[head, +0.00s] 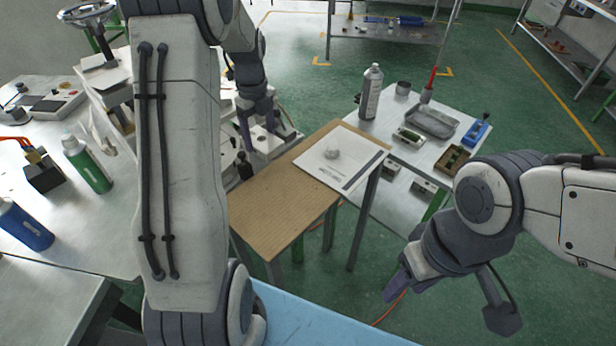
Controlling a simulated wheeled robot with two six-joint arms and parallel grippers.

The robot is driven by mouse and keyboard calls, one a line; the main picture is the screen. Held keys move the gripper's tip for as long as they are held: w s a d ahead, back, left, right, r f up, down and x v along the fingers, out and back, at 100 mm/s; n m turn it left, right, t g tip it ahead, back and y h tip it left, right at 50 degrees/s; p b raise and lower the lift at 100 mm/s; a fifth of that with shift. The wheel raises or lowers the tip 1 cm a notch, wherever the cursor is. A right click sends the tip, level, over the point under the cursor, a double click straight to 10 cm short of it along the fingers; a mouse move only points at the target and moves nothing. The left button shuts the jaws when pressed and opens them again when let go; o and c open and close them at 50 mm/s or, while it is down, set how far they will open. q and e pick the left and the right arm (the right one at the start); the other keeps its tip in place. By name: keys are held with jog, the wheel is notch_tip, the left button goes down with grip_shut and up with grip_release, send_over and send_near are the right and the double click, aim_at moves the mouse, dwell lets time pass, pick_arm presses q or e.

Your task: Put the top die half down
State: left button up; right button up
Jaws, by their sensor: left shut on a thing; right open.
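My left gripper (257,138) points down over the grey bench equipment (286,136) behind the brown board, left of centre. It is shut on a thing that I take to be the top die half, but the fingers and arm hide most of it. I cannot tell whether it touches what is below. My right gripper (447,306) is at the lower right, its fingers wide apart and empty, over the green floor.
A green bottle (88,165) stands at left.

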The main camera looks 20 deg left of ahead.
pick_arm(q)
jog(key=shift+s, duration=0.25)
jog(key=p, duration=0.3)
send_over(269, 207)
notch_tip(269, 207, down, 7)
jog(key=shift+r, duration=0.15)
notch_tip(269, 207, down, 4)
jog(key=shift+r+p, duration=0.1)
jog(key=shift+p, duration=0.35)
jog(key=shift+f, duration=0.2)
jog(key=shift+f, duration=0.15)
jog(key=o, duration=1.6)
jog(key=shift+c, duration=0.2)
